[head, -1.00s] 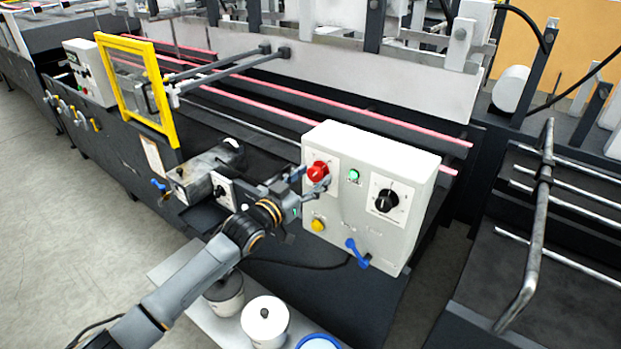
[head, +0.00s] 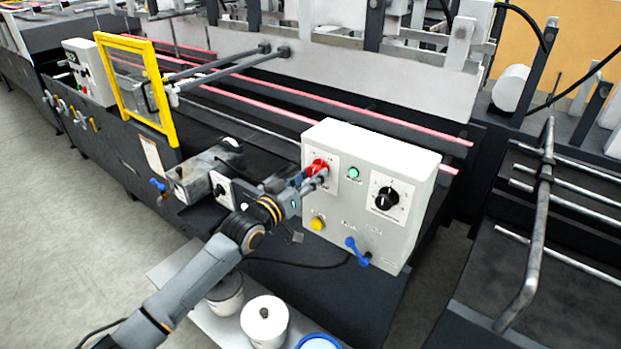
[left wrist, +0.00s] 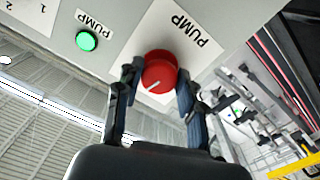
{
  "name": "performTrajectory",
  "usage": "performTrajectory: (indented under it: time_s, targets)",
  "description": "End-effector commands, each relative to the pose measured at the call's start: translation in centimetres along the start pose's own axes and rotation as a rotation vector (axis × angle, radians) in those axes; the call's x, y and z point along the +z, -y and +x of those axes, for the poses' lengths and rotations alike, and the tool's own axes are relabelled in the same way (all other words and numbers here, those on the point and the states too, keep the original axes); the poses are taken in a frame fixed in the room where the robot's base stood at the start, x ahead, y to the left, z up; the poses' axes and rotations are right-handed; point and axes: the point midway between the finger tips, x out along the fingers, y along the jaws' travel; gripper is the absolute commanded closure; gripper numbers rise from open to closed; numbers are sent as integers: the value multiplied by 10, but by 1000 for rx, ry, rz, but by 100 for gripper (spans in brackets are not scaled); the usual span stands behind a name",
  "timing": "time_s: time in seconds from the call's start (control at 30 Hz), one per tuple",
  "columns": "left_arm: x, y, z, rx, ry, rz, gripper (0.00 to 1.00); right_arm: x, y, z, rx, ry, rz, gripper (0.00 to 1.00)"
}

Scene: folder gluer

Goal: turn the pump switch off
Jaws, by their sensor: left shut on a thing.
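The red pump switch (head: 317,167) is a round knob on the front of a light grey control box (head: 370,155). In the left wrist view the red knob (left wrist: 160,70) sits on a white plate marked PUMP, and a white pointer line shows on its face. My left gripper (head: 314,178) is shut on the knob. In the left wrist view its two fingers (left wrist: 158,88) are on opposite sides of the knob. A green lamp (head: 353,172), marked PUMP in the left wrist view (left wrist: 87,40), looks lit. My right gripper is not in view.
A black selector knob (head: 386,198) is to the right on the same box. A yellow button (head: 317,223) and a blue lever (head: 356,251) are below. White pots (head: 265,321) stand on a low shelf under my left arm. A yellow frame (head: 166,100) stands farther left.

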Motion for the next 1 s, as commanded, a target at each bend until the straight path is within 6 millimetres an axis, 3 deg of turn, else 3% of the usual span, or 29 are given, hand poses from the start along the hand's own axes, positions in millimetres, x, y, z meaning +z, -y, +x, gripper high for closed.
performTrajectory:
  time_s: [0.6,1.0]
  targets:
    - [-1,-2,0,1,-1,-576,93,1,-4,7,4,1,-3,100]
    - [-1,-1,0,0,-2,-816,93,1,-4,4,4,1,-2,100]
